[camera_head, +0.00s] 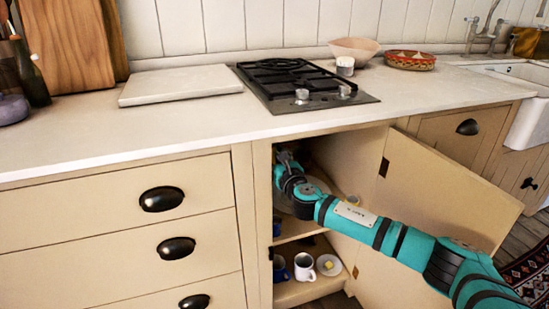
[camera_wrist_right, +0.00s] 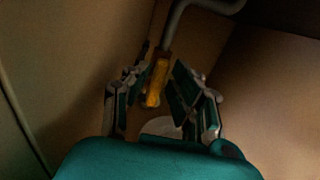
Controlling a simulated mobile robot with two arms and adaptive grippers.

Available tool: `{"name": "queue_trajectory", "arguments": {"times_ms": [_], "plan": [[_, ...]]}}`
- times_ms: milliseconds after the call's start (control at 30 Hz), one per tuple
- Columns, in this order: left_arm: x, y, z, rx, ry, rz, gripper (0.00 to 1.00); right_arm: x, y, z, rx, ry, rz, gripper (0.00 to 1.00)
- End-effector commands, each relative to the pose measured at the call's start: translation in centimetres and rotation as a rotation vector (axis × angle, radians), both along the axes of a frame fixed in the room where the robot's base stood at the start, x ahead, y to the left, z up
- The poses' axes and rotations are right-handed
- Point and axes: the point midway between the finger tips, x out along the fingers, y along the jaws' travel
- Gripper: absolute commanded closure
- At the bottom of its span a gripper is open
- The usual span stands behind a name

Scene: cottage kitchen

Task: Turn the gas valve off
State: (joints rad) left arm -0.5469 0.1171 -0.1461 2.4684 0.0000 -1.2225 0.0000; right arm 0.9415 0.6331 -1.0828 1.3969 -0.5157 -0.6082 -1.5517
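The gas valve's yellow handle (camera_wrist_right: 157,83) shows in the right wrist view, hanging below a grey pipe (camera_wrist_right: 174,28) in the dim cabinet. My right gripper (camera_wrist_right: 156,92) is open, with one finger on each side of the handle. A gap shows on the right side; contact on the left is hard to tell in the dark. In the head view my right arm reaches from the right into the open cabinet under the hob (camera_head: 300,82), and the valve is hidden there. My left gripper is not in view.
The open cabinet door (camera_head: 440,190) stands to the right, behind my arm. Plates and a mug (camera_head: 304,266) stand on the cabinet's lower shelves (camera_head: 296,292). A pale round thing (camera_wrist_right: 161,127) lies below the handle. Drawers (camera_head: 110,205) close off the left side.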

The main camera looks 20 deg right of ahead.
Motion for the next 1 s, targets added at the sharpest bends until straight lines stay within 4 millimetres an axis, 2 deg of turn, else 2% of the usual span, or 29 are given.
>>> {"name": "queue_trajectory", "arguments": {"times_ms": [367, 500, 567, 1000], "plan": [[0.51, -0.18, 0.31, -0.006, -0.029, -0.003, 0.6, 0.42, -0.01, 0.04, 0.0, 0.0, 0.0, 0.76], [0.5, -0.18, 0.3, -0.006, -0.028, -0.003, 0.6, 0.41, -0.01, 0.04, 0.0, 0.0, 0.0, 0.94], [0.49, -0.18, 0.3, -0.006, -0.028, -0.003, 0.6, 0.41, -0.01, 0.04, 0.0, 0.0, 0.0, 1.0], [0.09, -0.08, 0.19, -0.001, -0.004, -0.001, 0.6, 0.38, -0.05, -0.01, 0.048, 0.003, 0.0, 1.0]]}}
